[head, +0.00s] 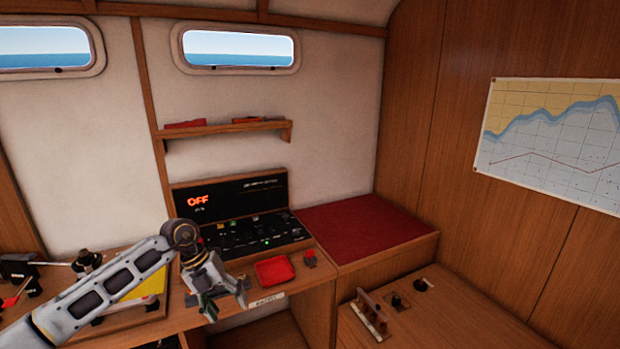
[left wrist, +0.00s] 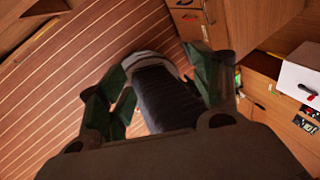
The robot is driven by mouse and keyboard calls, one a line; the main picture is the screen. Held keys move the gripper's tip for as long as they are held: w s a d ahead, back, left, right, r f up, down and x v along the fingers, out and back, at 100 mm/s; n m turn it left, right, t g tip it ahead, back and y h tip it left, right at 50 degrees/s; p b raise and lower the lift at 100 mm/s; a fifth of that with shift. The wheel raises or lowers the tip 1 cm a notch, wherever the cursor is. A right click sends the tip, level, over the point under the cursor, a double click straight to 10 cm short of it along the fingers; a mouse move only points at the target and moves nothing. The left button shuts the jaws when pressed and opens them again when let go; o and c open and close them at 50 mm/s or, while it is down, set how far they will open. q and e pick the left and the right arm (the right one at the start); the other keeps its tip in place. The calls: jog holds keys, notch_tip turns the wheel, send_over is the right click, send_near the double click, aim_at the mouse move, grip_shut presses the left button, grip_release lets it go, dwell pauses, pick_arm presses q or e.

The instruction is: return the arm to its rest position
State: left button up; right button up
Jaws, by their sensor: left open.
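My left arm (head: 110,285) comes in from the lower left in the head view and reaches over the wooden desk. My left gripper (head: 226,305) points down at the desk's front edge, just in front of the black control panel and left of a red tray. Its green-padded fingers are apart. In the left wrist view the open gripper (left wrist: 158,65) has nothing held between its fingers, and the striped wooden floor (left wrist: 50,80) shows beyond. My right arm and gripper are not in view.
The control panel (head: 250,235) shows a red "OFF" sign. A red tray (head: 274,271) lies on the desk beside the gripper. A yellow item (head: 155,284) and dark fittings are partly behind my arm. A red cushion (head: 362,228) is right of the panel.

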pick_arm(q)
jog(key=w+d+f+n+t+h, duration=0.5)
jog(key=w+d+f+n+h, duration=0.2)
jog(key=d+f+h, duration=0.4)
jog(key=s+a+f+n+t+y, duration=0.25)
jog(key=a+f+n, duration=0.2)
jog(key=f, duration=0.55)
jog(key=s+a+f+n+t+y, duration=0.2)
jog(key=a+f+n+t+y, duration=0.15)
jog(key=f+n, duration=0.45)
jog(key=s+a+f+n+t+y, duration=0.25)
jog(key=a+f+y, duration=0.2)
jog(key=f, duration=0.85)
jog(key=s+a+f+n+g+y, duration=0.2)
jog(key=s+a+f+n+g, duration=0.1)
jog(key=s+f, duration=0.7)
jog(key=s+a+f+n+g+y, duration=0.25)
jog(key=s+f, duration=0.55)
jog(key=s, duration=0.4)
jog(key=s+d+f+n+g, duration=0.1)
jog(key=s+f+g, duration=0.2)
jog(key=s, duration=1.1)
jog(key=s+d+f+n+g, duration=0.1)
jog(key=s+f, duration=0.4)
jog(key=s, duration=0.9)
jog(key=shift+f+n+g+y, duration=0.3)
jog(key=shift+n+g, duration=0.45)
jog(key=shift+g, duration=0.45)
